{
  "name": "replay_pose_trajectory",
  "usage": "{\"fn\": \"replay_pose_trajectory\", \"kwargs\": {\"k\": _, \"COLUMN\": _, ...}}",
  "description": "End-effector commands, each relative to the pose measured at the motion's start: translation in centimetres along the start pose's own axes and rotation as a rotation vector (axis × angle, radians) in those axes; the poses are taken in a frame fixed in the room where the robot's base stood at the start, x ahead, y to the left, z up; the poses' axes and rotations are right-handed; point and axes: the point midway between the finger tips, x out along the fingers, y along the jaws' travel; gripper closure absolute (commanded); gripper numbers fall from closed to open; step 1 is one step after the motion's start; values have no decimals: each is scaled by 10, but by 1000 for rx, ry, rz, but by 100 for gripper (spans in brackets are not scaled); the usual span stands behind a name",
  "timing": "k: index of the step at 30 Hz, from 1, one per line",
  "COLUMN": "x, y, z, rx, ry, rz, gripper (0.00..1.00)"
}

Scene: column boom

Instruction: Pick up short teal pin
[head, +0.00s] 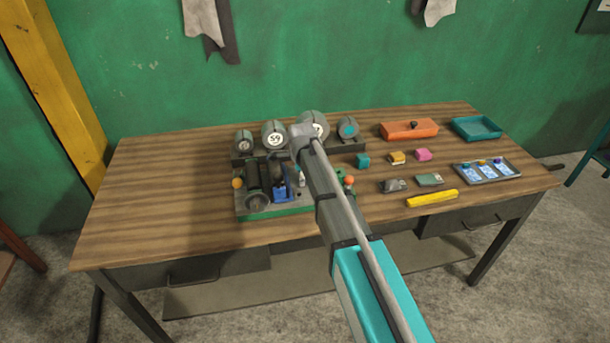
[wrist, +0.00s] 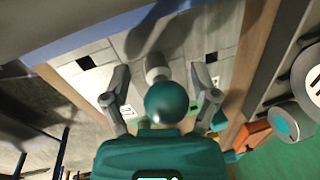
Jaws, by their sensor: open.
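In the wrist view, a pin with a round dark teal head (wrist: 167,103) and a pale grey stem (wrist: 157,66) stands between the fingers of my gripper (wrist: 161,84). The fingers are open, one on each side of the head, with a visible gap on both sides. The stem meets a pale panel with black squares, and its lower end is hard to make out. In the head view my arm covers this pin and most of my gripper, over the fixture board (head: 270,211) on the wooden table (head: 165,207).
Dials and drums (head: 274,134) stand behind the board. A blue block (head: 281,191) and an orange knob (head: 349,180) sit close by. To the right are an orange box (head: 408,131), a teal tray (head: 477,129), a card tray (head: 487,173) and a yellow bar (head: 432,199). The table's left is clear.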

Motion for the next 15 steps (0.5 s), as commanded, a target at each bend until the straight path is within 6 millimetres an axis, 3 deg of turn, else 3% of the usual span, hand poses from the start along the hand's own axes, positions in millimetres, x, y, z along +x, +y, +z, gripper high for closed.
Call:
{"fn": "replay_pose_trajectory", "kwargs": {"k": 11, "x": 0, "y": 0, "z": 0, "rx": 0, "ry": 0, "rz": 0, "gripper": 23}}
{"fn": "replay_pose_trajectory", "kwargs": {"k": 12, "x": 0, "y": 0, "z": 0, "rx": 0, "ry": 0, "rz": 0, "gripper": 25}}
{"fn": "replay_pose_trajectory", "kwargs": {"k": 15, "x": 0, "y": 0, "z": 0, "rx": 0, "ry": 0, "rz": 0, "gripper": 44}}
